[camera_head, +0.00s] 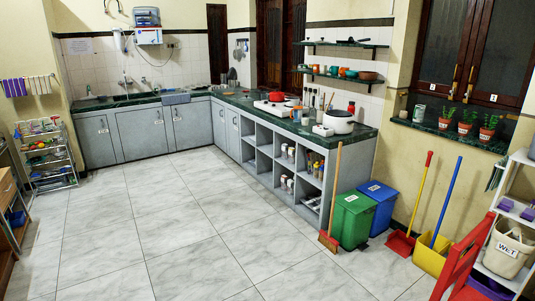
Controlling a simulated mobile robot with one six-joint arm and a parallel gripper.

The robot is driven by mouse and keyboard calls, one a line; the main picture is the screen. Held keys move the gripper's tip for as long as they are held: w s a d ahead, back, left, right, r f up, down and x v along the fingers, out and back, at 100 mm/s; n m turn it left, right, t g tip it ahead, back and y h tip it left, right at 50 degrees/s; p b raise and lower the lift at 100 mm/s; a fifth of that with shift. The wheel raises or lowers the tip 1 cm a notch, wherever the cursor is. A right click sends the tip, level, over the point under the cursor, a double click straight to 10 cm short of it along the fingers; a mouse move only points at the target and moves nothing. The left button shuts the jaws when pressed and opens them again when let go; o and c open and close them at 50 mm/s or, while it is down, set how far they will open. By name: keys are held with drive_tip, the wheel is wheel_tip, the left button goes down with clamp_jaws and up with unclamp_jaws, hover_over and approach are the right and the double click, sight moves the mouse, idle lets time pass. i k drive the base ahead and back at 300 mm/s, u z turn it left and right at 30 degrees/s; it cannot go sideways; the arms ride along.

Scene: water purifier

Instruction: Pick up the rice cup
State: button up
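I cannot single out a rice cup for certain in the head view. A white rice cooker (339,121) with a dark top stands near the right end of the green counter (255,113). A small flat white item (322,131) lies just in front of it, too small to identify. My gripper is not in view.
The tiled floor (150,225) is clear in the middle. A broom (331,205), a green bin (352,218) and a blue bin (381,203) stand by the counter's right end. A red pot (277,97) is on the stove. A red chair (463,265) is at lower right.

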sight(305, 119)
drive_tip(key=z, duration=0.15)
drive_tip(key=i, duration=0.9)
drive_tip(key=z, duration=0.45)
drive_tip(key=i, duration=2.75)
